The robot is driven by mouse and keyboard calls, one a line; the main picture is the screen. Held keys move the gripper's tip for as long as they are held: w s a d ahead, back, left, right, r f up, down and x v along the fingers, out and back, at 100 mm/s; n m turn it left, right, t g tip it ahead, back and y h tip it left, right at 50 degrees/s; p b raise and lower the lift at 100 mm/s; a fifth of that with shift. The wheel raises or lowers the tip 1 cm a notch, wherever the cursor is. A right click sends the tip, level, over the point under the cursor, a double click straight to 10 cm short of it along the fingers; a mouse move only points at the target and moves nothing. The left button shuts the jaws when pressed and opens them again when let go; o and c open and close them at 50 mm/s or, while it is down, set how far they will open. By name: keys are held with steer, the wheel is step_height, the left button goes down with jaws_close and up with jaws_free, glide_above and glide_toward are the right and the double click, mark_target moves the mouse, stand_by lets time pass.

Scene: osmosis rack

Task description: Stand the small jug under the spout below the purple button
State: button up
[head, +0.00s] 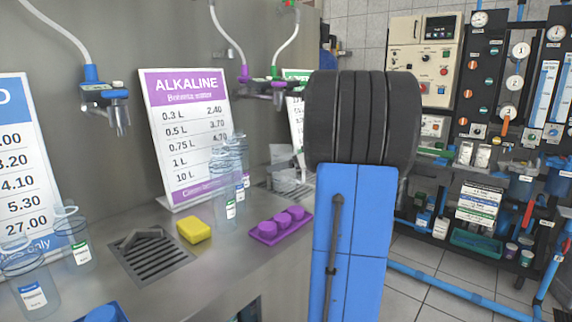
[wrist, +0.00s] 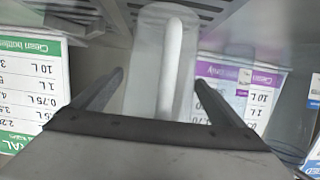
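The small clear jug (wrist: 145,65) fills the gap between the fingers of my gripper (wrist: 159,80) in the wrist view, its pale handle facing the camera. The fingertips lie close along both sides of it; whether they touch is unclear. In the head view my arm hides the gripper. A clear vessel, probably this jug (head: 286,178), shows just left of the arm, by the far drain grate. The purple-fitted spout (head: 246,88) hangs from the wall above and left of it.
Clear bottles (head: 230,175) stand before the purple ALKALINE sign (head: 188,130). A yellow block (head: 194,230) lies beside a nearer drain grate (head: 150,258), below the blue-fitted spout (head: 119,118). More clear jugs (head: 35,285) stand at the left.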

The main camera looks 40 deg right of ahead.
steer(key=shift+r, duration=0.1)
steer(key=shift+s+r, duration=0.15)
steer(key=shift+s, duration=0.05)
steer(key=v, duration=1.1)
steer(key=shift+s, duration=0.3)
steer(key=shift+s, duration=0.1)
